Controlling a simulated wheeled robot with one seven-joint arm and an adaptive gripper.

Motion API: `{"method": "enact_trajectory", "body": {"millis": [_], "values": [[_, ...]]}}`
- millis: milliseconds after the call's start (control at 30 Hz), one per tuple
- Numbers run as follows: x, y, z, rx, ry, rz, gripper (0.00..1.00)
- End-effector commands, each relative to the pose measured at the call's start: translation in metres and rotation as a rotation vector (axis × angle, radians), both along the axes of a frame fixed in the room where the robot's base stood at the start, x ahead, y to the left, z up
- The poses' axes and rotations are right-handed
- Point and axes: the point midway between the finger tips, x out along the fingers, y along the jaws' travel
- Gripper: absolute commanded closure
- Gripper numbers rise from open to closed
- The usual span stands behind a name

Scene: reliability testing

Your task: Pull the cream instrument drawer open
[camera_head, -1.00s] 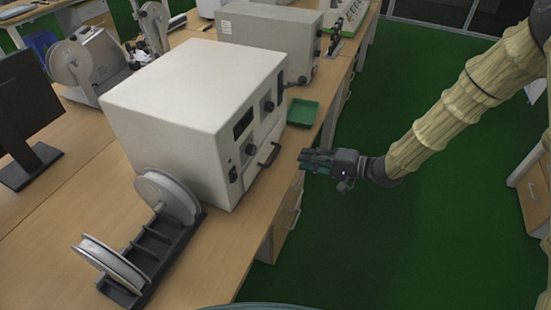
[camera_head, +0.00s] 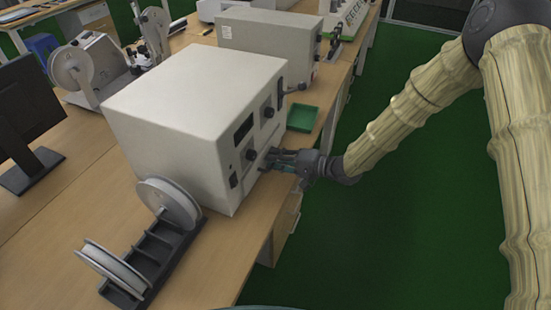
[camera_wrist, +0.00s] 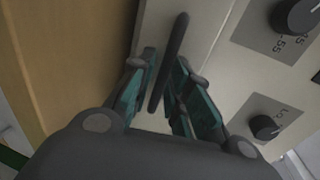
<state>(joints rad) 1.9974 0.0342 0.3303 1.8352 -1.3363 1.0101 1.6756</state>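The cream instrument (camera_head: 190,105) is a large box on the wooden bench, with dark knobs and a display on its front panel. Its drawer front shows in the wrist view (camera_wrist: 205,30), with a dark bar handle (camera_wrist: 168,60) on it. My gripper (camera_head: 272,160) is at the lower front of the instrument. In the wrist view my gripper (camera_wrist: 163,95) is open, with teal finger pads on either side of the handle and gaps beside it. In the head view the handle is mostly hidden by my fingers. The drawer looks closed.
A small green tray (camera_head: 302,117) lies on the bench just beyond my gripper. A black rack with white reels (camera_head: 165,240) stands at the near left. A second grey instrument (camera_head: 270,45) is behind. The green floor right of the bench is clear.

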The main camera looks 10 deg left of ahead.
Motion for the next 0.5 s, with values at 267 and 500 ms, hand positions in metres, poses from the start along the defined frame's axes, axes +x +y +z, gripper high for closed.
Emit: {"method": "enact_trajectory", "body": {"millis": [267, 500], "values": [[0.0002, 0.0009, -0.0002, 0.000, 0.000, 0.000, 0.81], [0.0001, 0.0006, -0.0002, 0.000, 0.000, 0.000, 1.00]]}}
